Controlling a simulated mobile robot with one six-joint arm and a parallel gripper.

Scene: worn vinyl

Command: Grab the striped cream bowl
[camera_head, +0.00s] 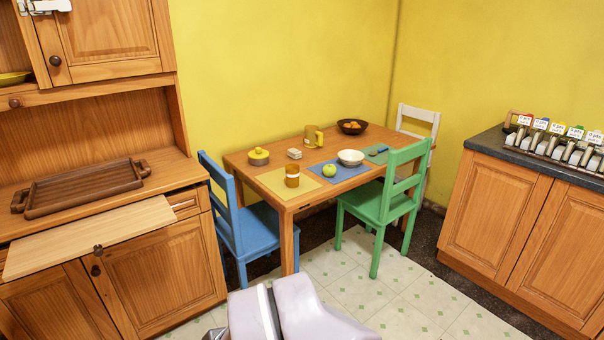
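A small cream-white bowl (350,158) stands upright on the wooden table (240,163), near its right front part. It sits at the edge of a blue placemat (340,177). Its stripes are too small to make out from here. A dark bowl (352,127) with orange fruit stands farther back on the same table. Pale grey parts of my own arm show at the bottom centre, well in front of the table.
A green chair (378,203) stands at the table's front right, a blue chair (250,228) at its left. A green apple (329,170), amber jar (292,176), yellow mug (313,137) and lidded yellow pot (258,156) share the table. The tiled floor (375,290) ahead is clear.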

